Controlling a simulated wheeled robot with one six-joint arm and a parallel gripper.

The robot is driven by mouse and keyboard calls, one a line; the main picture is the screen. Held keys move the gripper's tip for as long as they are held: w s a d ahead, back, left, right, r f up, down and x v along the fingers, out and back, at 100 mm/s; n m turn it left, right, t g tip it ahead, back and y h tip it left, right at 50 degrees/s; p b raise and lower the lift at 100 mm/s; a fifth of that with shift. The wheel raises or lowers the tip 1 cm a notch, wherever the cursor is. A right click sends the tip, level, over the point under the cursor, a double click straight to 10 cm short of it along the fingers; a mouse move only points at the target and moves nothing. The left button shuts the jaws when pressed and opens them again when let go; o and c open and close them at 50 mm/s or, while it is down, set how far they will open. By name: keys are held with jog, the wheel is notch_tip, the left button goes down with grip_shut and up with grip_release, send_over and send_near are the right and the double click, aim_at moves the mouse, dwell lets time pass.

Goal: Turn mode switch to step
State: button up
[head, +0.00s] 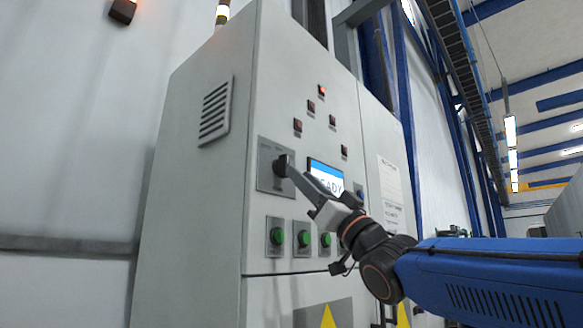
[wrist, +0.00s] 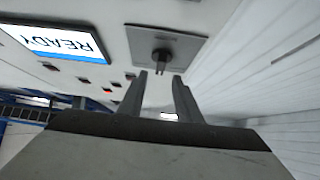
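The mode switch is a black knob (head: 280,166) on a grey square plate (head: 266,180) on the cabinet front, left of the display. In the wrist view the knob (wrist: 162,58) and its plate (wrist: 185,44) show upside down, with the knob's bar pointing toward my fingers. My gripper (head: 287,171) reaches up to the switch from the lower right. In the wrist view its two fingers (wrist: 159,74) are apart, with the knob in line with the gap. I cannot tell whether they touch it. The plate's labels are too small to read.
The display (head: 326,178) reads READY in the wrist view. Green buttons (head: 304,238) sit below the switch. Several small red lamps (head: 311,106) sit above, one lit brighter. A paper sheet (head: 391,190) hangs at the right of the grey cabinet (head: 205,200).

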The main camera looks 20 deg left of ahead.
aim_at(288, 163)
jog(key=x, duration=0.5)
jog(key=shift+w+a+r, duration=0.15)
jog(key=shift+a+r, duration=0.05)
jog(key=shift+r, duration=0.05)
grip_shut()
